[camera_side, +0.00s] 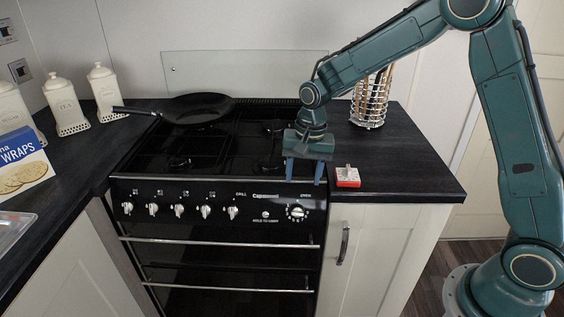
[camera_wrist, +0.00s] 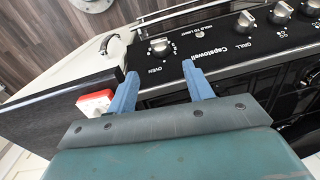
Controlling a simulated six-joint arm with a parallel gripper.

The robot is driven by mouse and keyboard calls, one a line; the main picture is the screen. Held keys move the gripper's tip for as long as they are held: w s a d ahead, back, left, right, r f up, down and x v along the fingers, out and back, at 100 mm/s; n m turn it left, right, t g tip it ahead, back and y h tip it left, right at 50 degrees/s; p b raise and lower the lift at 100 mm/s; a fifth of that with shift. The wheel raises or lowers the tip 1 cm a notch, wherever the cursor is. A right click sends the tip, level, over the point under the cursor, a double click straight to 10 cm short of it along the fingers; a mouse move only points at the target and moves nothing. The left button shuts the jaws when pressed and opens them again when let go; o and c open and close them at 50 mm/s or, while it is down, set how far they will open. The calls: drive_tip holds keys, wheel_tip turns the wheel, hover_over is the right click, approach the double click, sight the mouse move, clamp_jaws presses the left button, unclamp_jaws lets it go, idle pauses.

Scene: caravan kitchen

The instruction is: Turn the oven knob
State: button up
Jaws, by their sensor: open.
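The oven knob (camera_side: 297,212) is a silver dial at the right end of the black cooker's front panel, marked OVEN. It also shows in the wrist view (camera_wrist: 159,46), beyond and between the fingertips. My gripper (camera_side: 303,178) is above the cooker's front right edge, higher than the knob and apart from it. Its two blue fingers point down in the side view and are spread with nothing between them. In the wrist view my gripper (camera_wrist: 163,85) is open and empty.
A red and white box-like item (camera_side: 347,176) lies on the dark worktop right of my gripper. A wire utensil holder (camera_side: 371,100) stands behind it. A black pan (camera_side: 198,108) sits on the hob. Other knobs (camera_side: 179,210) line the panel to the left. Space before the panel is clear.

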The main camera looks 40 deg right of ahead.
sight(298, 212)
drive_tip(key=f, duration=1.1)
drive_tip(key=shift+w+a+f, duration=0.3)
drive_tip(key=shift+w, duration=0.05)
drive_tip(key=c, duration=1)
